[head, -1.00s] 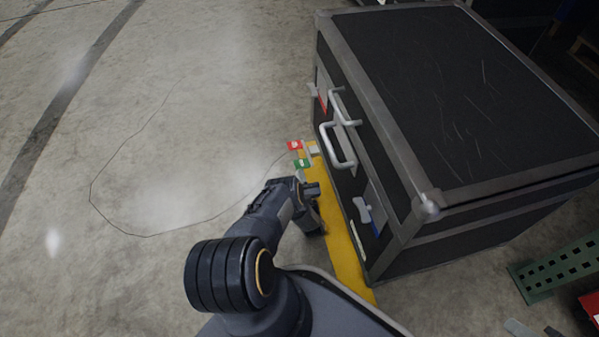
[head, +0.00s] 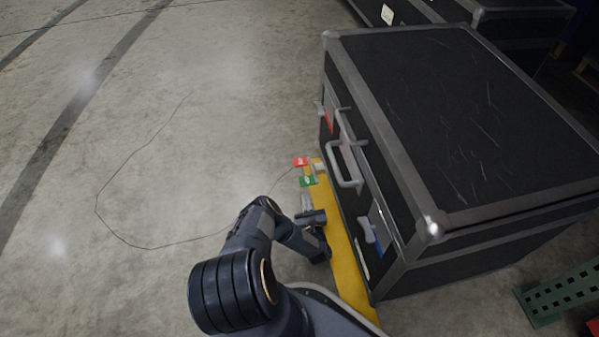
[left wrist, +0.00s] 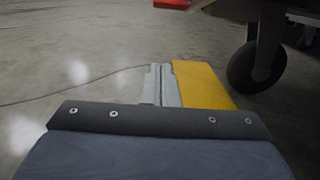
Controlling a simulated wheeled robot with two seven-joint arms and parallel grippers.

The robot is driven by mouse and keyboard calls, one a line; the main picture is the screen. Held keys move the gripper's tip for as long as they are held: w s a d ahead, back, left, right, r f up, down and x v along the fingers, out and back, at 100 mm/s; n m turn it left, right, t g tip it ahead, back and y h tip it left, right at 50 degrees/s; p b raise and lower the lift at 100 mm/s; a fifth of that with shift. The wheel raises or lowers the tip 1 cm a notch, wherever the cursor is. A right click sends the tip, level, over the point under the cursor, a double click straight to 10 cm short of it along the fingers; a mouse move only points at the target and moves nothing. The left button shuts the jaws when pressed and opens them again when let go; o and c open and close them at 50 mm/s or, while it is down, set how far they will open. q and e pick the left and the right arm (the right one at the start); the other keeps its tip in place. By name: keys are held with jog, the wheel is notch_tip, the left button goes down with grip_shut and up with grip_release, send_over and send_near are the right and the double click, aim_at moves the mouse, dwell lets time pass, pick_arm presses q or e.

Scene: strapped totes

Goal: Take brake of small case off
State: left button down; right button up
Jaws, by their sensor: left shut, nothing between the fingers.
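The small case (head: 480,120) is a black box with grey metal edges and handles in the head view. A red tab (head: 300,161) and a green tab (head: 308,181) stick out low at its left side, beside a yellow strip (head: 345,265). My left gripper (head: 306,201) is shut and empty, just below the green tab. I cannot tell whether it touches the tab. In the left wrist view its pale fingers (left wrist: 161,85) lie together beside the yellow strip (left wrist: 200,85). A red edge (left wrist: 172,3) shows at the top, near a dark caster wheel (left wrist: 256,65). My right gripper is not in view.
Another black case (head: 385,12) stands behind at the top. A green perforated metal beam (head: 560,293) is at the lower right. A thin dark line (head: 97,205) loops over the floor. The concrete floor on the left is clear.

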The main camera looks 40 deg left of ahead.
aim_at(297, 162)
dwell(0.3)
pick_arm(q)
jog(key=x, duration=0.9)
jog(key=shift+a+f+b, duration=0.1)
jog(key=shift+b, duration=0.2)
jog(key=shift+w+a+r, duration=0.2)
jog(key=shift+r, duration=0.5)
jog(key=shift+w+a+r, duration=0.15)
jog(key=shift+a+r, duration=0.05)
jog(key=shift+r, duration=0.5)
jog(key=shift+w+a+r, duration=0.2)
jog(key=shift+r, duration=0.5)
jog(key=shift+w+a+t+y, duration=0.15)
jog(key=shift+t+y, duration=0.45)
jog(key=shift+y, duration=0.1)
jog(key=shift+a+r+t+y, duration=0.1)
jog(key=shift+r+t+y, duration=0.2)
jog(key=shift+r+y, duration=0.1)
jog(key=shift+f, duration=0.1)
